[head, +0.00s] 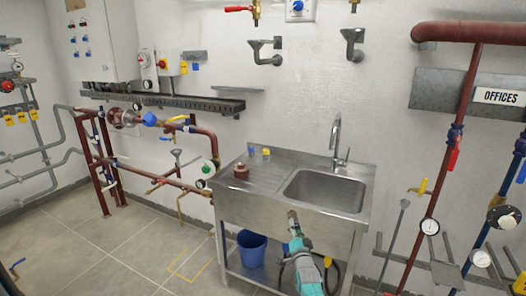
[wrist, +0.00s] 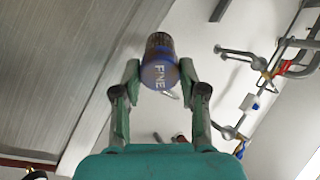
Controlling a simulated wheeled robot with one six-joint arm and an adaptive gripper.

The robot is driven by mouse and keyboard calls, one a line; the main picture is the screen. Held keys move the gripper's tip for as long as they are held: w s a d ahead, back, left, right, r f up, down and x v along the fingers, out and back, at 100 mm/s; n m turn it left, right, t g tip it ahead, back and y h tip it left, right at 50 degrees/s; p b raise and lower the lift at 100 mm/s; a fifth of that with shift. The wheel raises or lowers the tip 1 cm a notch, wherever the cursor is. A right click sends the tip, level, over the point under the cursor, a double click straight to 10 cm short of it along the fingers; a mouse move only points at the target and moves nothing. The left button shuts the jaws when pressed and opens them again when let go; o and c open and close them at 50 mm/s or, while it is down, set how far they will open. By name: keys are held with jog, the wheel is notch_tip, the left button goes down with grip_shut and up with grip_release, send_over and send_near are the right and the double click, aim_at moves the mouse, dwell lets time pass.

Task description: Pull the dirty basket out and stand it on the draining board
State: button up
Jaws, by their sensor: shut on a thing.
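My gripper (wrist: 160,85) is shut on the dirty basket (wrist: 158,75), a small cylinder with a dark brown mesh end and a blue band marked "FINE". In the head view my gripper (head: 294,228) is in front of the sink, with the brownish end of the basket (head: 292,215) beyond its fingers. The draining board (head: 262,181) is the flat left part of the steel sink unit, up and left of my gripper. A red-brown cap-like part (head: 241,171), a small blue item (head: 250,149) and a small yellow item (head: 266,152) stand on it.
The sink basin (head: 325,190) and tap (head: 337,140) are right of the draining board. A blue bucket (head: 251,248) stands beneath. Red-brown pipework (head: 160,178) with valves is at the left, more pipes (head: 450,165) at the right. The board's front middle is clear.

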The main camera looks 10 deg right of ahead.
aim_at(289, 218)
jog(key=shift+w+a+r+g, duration=0.1)
jog(key=shift+w+a+g, duration=0.05)
jog(key=shift+w+g, duration=0.65)
jog(key=shift+w+r+g+y, duration=0.1)
jog(key=shift+g+y, duration=0.2)
jog(key=shift+g, duration=0.4)
jog(key=shift+w+a+r+g, duration=0.1)
jog(key=shift+w+r+g, duration=0.2)
jog(key=shift+g, duration=0.5)
jog(key=g, duration=0.2)
jog(key=shift+w+a+r+g+y, duration=0.15)
jog(key=shift+w+r+g+y, duration=0.2)
jog(key=shift+g+y, duration=0.05)
jog(key=g, duration=0.1)
jog(key=r+g, duration=0.1)
jog(key=shift+a+n+g, duration=0.25)
jog(key=shift+n+g, duration=0.05)
jog(key=shift+n, duration=0.1)
jog(key=g, duration=0.1)
jog(key=r+g, duration=0.1)
jog(key=shift+s+a+g+y, duration=0.2)
jog(key=shift+a+g+y, duration=0.1)
jog(key=shift+a, duration=0.05)
jog(key=s+r+g, duration=0.1)
jog(key=s+a+r+n+g, duration=0.1)
jog(key=r+g, duration=0.1)
jog(key=shift+s+a+g, duration=0.2)
jog(key=shift+s+g, duration=0.1)
jog(key=shift+s, duration=0.05)
